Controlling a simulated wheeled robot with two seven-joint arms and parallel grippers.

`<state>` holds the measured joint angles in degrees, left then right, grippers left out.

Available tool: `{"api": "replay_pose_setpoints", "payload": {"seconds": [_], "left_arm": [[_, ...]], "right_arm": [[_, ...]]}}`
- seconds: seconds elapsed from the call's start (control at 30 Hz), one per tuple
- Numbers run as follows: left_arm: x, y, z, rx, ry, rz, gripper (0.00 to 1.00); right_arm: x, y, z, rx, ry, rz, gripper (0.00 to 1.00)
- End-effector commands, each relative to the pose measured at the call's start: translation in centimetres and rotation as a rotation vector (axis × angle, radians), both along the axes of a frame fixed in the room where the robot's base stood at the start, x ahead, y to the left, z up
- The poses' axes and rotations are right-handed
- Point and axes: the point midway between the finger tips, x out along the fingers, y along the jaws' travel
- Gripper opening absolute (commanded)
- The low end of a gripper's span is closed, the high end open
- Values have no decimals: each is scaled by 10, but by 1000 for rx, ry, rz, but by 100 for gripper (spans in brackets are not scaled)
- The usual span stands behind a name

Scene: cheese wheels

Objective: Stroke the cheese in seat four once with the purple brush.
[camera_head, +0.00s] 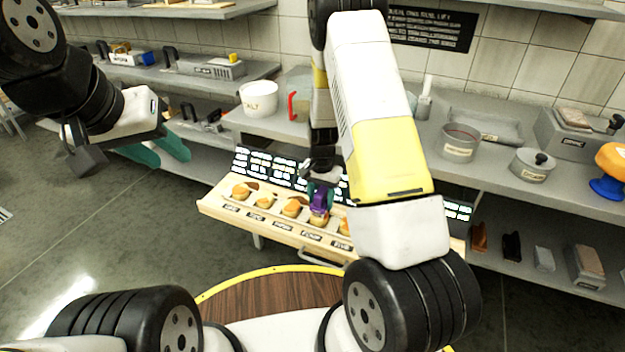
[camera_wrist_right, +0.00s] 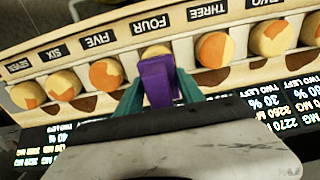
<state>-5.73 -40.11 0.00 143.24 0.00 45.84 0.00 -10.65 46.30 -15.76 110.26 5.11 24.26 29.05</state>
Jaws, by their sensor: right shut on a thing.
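My right gripper (camera_wrist_right: 157,90) is shut on the purple brush (camera_wrist_right: 157,82), with a teal finger on each side of it. The brush also shows in the head view (camera_head: 319,203), low over the wooden board (camera_head: 262,228). The cheese in seat four (camera_wrist_right: 153,51) is a pale round piece above the FOUR label in the board's row. The brush covers part of it in the wrist view. I cannot tell whether the brush touches the cheese. My left gripper (camera_head: 160,152) is open and empty, off to the left, away from the board.
Other cheeses sit in the row, among them the one in seat three (camera_wrist_right: 214,49) and the one in seat five (camera_wrist_right: 106,73), close on either side. A dark screen with white text (camera_head: 262,165) stands behind the board. Shelves with pots are beyond.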

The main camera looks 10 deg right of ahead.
Motion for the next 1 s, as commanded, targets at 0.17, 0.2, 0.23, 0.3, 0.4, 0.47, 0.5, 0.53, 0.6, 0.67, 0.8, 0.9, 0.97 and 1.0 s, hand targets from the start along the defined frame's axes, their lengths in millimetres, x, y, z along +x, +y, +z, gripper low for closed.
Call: {"api": "replay_pose_setpoints", "payload": {"seconds": [0.17, 0.2, 0.23, 0.3, 0.4, 0.47, 0.5, 0.53, 0.6, 0.67, 0.8, 0.9, 0.97, 1.0], "left_arm": [[0, 0, 0, 0, 0, 0, 36], [0, 0, 0, 0, 0, 0, 36], [0, 0, 0, 0, 0, 0, 36], [0, 0, 0, 0, 0, 0, 36], [0, 0, 0, 0, 0, 0, 36], [0, 0, 0, 0, 0, 0, 36], [0, 0, 0, 0, 0, 0, 36], [0, 0, 0, 0, 0, 0, 36], [0, 0, 0, 0, 0, 0, 36], [0, 0, 0, 0, 0, 0, 36], [0, 0, 0, 0, 0, 0, 36], [0, 0, 0, 0, 0, 0, 36], [0, 0, 0, 0, 0, 0, 36], [0, 0, 0, 0, 0, 0, 36]], "right_arm": [[-7, 4, -2, 1, 8, 1, 13], [-8, 5, -2, 1, 8, 2, 13], [-9, 5, -1, 1, 8, 2, 13], [-10, 6, -2, 1, 8, 2, 13], [-12, 7, -2, 1, 8, 2, 13], [-14, 8, -2, 1, 9, 2, 13], [-15, 9, -2, 0, 9, 2, 13], [-16, 9, -2, 1, 10, 2, 13], [-18, 10, -2, 1, 10, 1, 13], [-18, 11, -2, 1, 10, 1, 13], [-22, 13, -1, 1, 10, 2, 13], [-24, 15, -1, 1, 10, 2, 13], [-25, 15, -1, 1, 10, 2, 13], [-26, 16, -1, 1, 10, 2, 13]]}}
